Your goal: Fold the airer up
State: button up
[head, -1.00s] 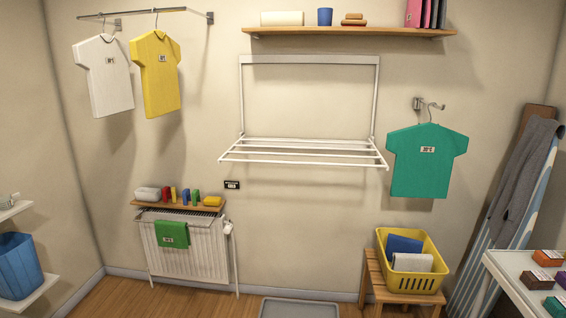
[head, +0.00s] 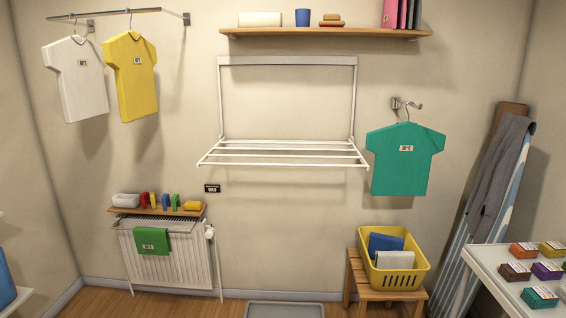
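The white wall airer (head: 284,153) is mounted on the back wall in the middle of the head view. Its upright frame lies against the wall, and its rack of rails stands folded out, roughly level. The rack's rails are bare. My gripper is not in view.
A green shirt (head: 404,160) hangs on a hook close to the rack's right end. A shelf (head: 325,34) is above the airer. A yellow basket (head: 395,277) on a wooden stool stands below right, a radiator (head: 168,262) below left. A grey tray (head: 284,310) lies on the floor.

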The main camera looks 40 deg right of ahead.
aim_at(200, 163)
jog(key=i, duration=0.95)
jog(key=u, duration=0.05)
